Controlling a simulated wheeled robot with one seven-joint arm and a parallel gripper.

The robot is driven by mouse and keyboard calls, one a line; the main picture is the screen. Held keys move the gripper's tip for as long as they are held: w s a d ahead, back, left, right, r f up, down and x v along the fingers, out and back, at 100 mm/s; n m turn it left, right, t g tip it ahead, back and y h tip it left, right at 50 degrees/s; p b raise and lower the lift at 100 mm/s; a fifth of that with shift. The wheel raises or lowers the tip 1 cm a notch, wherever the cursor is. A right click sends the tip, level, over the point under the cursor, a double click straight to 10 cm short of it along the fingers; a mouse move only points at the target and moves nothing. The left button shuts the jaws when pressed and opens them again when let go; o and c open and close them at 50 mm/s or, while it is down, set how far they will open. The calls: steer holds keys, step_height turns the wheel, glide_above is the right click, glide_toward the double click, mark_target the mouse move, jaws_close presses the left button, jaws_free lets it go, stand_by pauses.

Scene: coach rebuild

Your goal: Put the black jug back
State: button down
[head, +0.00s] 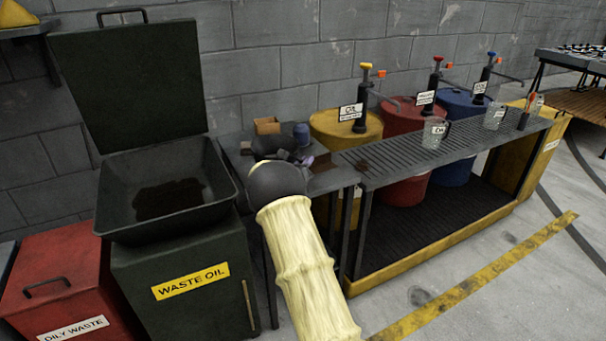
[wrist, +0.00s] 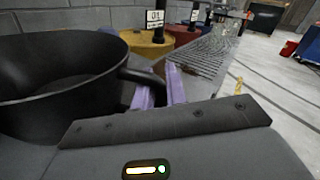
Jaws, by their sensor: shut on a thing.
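The black jug (wrist: 62,82) fills the left of the wrist view, open at the top, with its handle (wrist: 143,76) reaching right. My gripper (wrist: 160,88) has its two purple fingers shut on that handle. In the head view, my gripper is over the small side table (head: 232,150), mostly hidden by my wrist. A dark shape there may be the jug; whether its base touches the table cannot be told.
A small cardboard box (head: 267,126) sits at the table's back. The open waste oil bin (head: 180,285) stands left, beside the red oily waste bin (head: 60,280). Right is a grated bench (head: 390,158) with clear jugs (head: 434,133), before yellow, red and blue drums with pumps.

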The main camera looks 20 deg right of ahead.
steer(key=shift+r, duration=0.1)
steer(key=shift+f, duration=1.85)
steer(key=shift+f+b, duration=0.2)
steer(key=shift+b, duration=0.35)
steer(key=c, duration=1.4)
jaws_free()
steer(key=shift+c, duration=0.2)
steer(key=shift+r+p, duration=0.2)
steer(key=shift+p, duration=0.2)
steer(key=v, duration=1.2)
